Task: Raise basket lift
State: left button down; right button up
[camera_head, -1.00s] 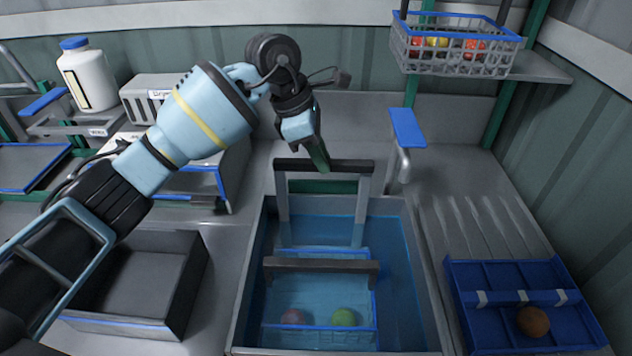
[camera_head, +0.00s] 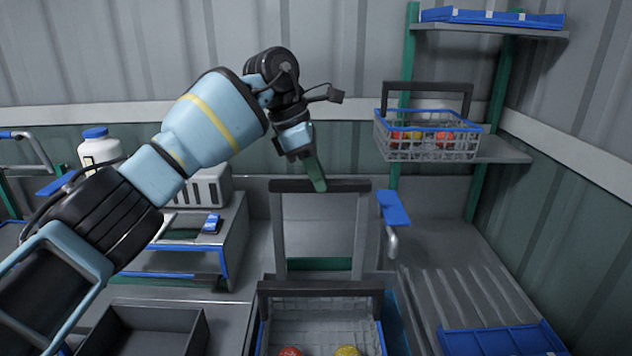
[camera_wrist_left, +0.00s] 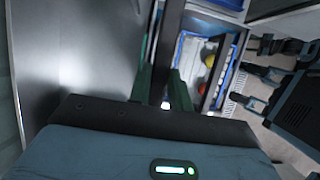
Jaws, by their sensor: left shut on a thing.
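The basket lift is a grey upright frame with a dark top bar (camera_head: 345,185). The wash basket (camera_head: 320,310), wire with a blue rim and dark handle, hangs in front of the frame, cut off by the bottom edge. A red tomato (camera_head: 290,351) and a yellow tomato (camera_head: 348,351) show in it without blue water tint. The wrist view shows the basket (camera_wrist_left: 183,65) too.
A wire basket of tomatoes (camera_head: 428,151) stands on the right wall shelf. A blue-topped tap (camera_head: 392,210) is just right of the lift. A ribbed drainboard (camera_head: 455,290) and blue tray (camera_head: 500,340) lie right. A dark open bin (camera_head: 150,330) is left.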

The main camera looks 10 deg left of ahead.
pick_arm(q)
jog(key=shift+r, duration=0.5)
jog(key=c, duration=1.6)
grip_release()
jog(key=shift+o, duration=1.6)
jog(key=shift+f, duration=0.2)
jog(key=shift+b+v, duration=0.4)
jog(key=shift+v, duration=3.5)
jog(key=shift+s, duration=0.1)
